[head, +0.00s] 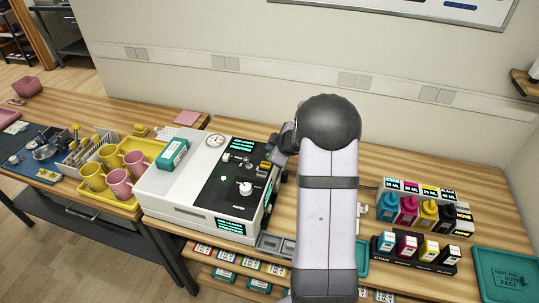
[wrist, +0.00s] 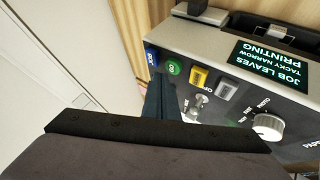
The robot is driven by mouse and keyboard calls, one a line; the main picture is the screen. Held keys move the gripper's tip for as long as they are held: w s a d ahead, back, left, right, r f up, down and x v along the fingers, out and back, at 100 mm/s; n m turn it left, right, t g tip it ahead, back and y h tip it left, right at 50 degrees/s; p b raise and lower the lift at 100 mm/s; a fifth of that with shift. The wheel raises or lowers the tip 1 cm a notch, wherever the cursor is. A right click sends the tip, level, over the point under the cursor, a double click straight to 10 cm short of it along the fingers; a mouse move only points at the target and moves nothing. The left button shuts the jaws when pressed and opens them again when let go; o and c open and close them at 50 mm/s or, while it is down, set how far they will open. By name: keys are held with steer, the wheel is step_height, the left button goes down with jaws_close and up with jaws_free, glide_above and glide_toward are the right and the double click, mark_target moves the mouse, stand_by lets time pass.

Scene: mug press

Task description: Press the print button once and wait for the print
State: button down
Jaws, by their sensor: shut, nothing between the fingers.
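The white mug press (head: 165,192) stands on the wooden table with a black control panel (head: 228,182). The labels are too small to read surely. The lit screen (wrist: 271,66) reads "JOB LEAVES TACKY NARROW PRINTING". My gripper (wrist: 163,85) is shut and empty, its tips close by the green button; I cannot tell whether they touch it. In the head view my gripper (head: 272,152) is at the panel's back right, partly hidden by my arm.
A yellow tray (head: 92,196) with pink and yellow mugs stands left of the press. A teal box (head: 172,155) lies on the press top. Ink bottles (head: 408,209) and a black cartridge rack (head: 415,261) stand at the right. A teal mat (head: 505,272) lies at far right.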

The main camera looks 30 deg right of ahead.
steer(key=shift+r+p, duration=2.55)
steer(key=shift+p, duration=0.2)
